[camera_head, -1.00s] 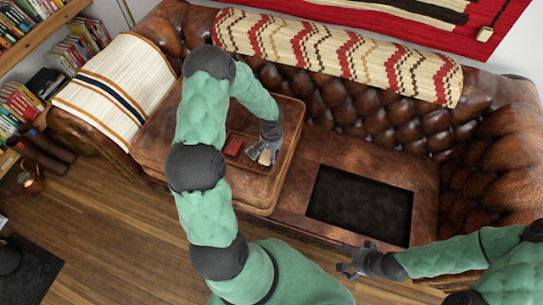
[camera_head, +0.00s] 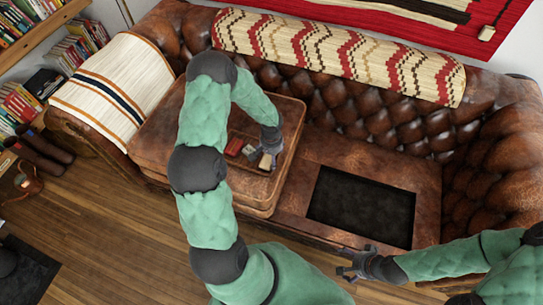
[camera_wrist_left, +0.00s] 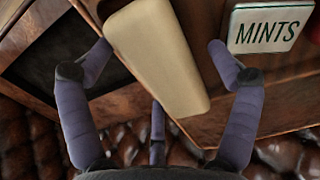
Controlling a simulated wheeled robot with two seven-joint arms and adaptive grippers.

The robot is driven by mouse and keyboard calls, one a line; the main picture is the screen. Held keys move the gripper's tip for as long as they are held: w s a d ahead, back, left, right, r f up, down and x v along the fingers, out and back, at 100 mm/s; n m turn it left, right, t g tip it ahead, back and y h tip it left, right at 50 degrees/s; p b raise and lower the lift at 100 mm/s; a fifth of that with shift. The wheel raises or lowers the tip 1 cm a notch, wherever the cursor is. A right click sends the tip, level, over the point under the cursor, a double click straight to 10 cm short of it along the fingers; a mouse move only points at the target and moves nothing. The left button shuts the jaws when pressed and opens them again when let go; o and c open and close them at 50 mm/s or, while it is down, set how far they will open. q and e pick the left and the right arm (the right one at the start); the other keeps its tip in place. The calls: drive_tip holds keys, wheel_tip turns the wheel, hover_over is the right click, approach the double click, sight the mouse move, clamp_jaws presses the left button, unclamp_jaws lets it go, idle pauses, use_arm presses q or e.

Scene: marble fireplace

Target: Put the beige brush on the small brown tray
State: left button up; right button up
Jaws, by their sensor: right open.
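The beige brush (camera_head: 265,162) lies just below my left gripper (camera_head: 267,151) in the head view. In the left wrist view, the brush (camera_wrist_left: 160,58) is a long pale block with rounded edges, between the two fingers of my left gripper (camera_wrist_left: 158,52). The small brown tray cannot be clearly told apart from the brown surface under the small items. My right gripper (camera_head: 345,264) is open and empty at the sofa's front edge.
A mints tin (camera_wrist_left: 265,25) sits beside the brush. A red box (camera_head: 234,146) lies to its left. A black panel (camera_head: 360,205) is set in the sofa seat at right.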

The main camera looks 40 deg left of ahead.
use_arm(q)
drive_tip(key=shift+r+p, duration=0.25)
drive_tip(key=shift+p, duration=0.05)
wheel_tip(320, 180, up, 12)
drive_tip(key=p, duration=0.5)
drive_tip(key=s+d+f+m+h, duration=0.1)
drive_tip(key=s+d+f+h, duration=0.2)
drive_tip(key=d, duration=0.6)
drive_tip(key=s+d+f+h, duration=0.1)
drive_tip(key=s+d+f, duration=0.3)
drive_tip(key=d, duration=0.6)
drive_tip(key=s+d+f, duration=0.4)
drive_tip(key=s+d, duration=0.3)
drive_tip(key=s, duration=0.1)
drive_tip(key=shift+s+f, duration=0.15)
